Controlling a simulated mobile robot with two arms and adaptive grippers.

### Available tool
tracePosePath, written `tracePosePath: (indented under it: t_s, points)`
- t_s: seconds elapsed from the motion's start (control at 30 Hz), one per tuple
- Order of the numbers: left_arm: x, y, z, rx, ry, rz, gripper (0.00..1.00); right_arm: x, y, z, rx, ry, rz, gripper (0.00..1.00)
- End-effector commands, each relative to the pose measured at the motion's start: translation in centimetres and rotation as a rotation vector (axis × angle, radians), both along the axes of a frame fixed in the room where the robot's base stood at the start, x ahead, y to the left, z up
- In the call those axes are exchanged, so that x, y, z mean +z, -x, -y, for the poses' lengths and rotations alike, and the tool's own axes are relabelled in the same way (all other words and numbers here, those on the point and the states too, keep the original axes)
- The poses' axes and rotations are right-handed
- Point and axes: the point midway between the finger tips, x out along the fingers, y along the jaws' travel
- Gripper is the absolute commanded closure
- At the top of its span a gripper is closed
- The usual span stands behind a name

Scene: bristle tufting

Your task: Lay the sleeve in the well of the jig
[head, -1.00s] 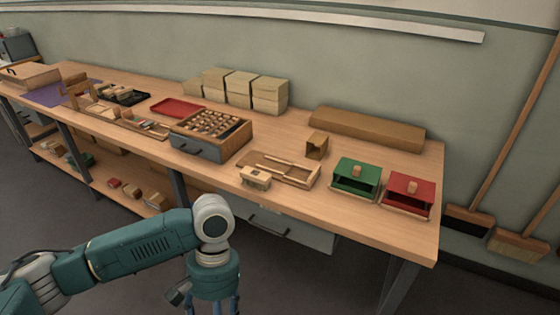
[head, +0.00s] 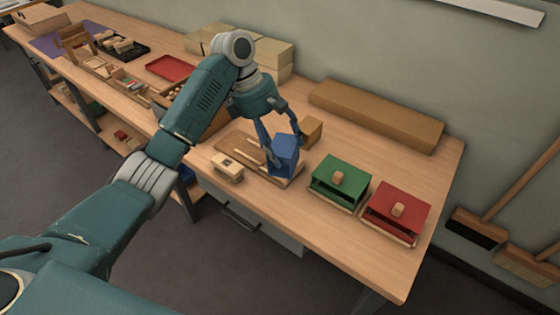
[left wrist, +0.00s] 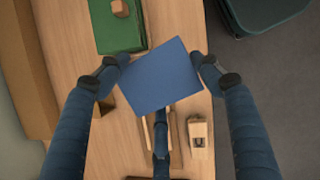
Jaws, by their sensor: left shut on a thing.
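The sleeve appears to be the blue box-shaped piece (head: 285,155), upright between the fingers of my left gripper (head: 281,140). The gripper is shut on it. In the left wrist view the sleeve (left wrist: 162,76) is a plain blue face, with a fingertip at each side. The jig (head: 238,143) is a flat wooden board with raised rails, on the bench. The sleeve covers its right part in the head view, hiding the well there. Part of the jig (left wrist: 174,135) shows below the sleeve in the left wrist view. I cannot tell whether they touch. My right gripper is out of view.
A small wooden block (head: 227,167) lies at the jig's front. A wooden box (head: 312,130) stands just behind. A green box (head: 340,174) and a red box (head: 398,208) are to the right. A long brown box (head: 378,115) lies at the back.

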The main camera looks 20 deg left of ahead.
Motion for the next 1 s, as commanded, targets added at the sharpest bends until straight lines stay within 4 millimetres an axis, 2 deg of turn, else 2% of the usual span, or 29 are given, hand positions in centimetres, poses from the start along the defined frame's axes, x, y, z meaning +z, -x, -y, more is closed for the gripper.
tracePosePath:
  t_s: [0.03, 0.2, 0.33, 0.5, 0.57, 0.67, 1.0]
  points:
    - [2.3, -1.6, 0.0, 0.149, 0.008, 0.003, 0.52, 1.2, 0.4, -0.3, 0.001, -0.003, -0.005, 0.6]
    - [6.3, -5.8, -1.4, 0.675, 0.003, 0.0, 0.52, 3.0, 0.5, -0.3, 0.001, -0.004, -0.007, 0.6]
    - [7.6, -7.5, -2.3, 0.976, -0.004, -0.003, 0.52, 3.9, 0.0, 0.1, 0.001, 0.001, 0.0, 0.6]
    - [7.8, -8.3, -3.1, 1.182, -0.01, -0.003, 0.52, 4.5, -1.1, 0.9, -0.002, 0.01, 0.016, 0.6]
    - [7.3, -8.3, -3.2, 1.21, -0.013, -0.004, 0.52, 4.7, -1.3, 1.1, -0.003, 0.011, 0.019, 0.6]
    - [5.5, -8.3, -3.4, 1.222, -0.016, -0.005, 0.52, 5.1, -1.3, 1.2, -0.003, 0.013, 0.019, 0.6]
    - [-3.5, -8.2, -3.4, 1.219, -0.017, -0.005, 0.52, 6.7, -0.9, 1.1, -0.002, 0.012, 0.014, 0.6]
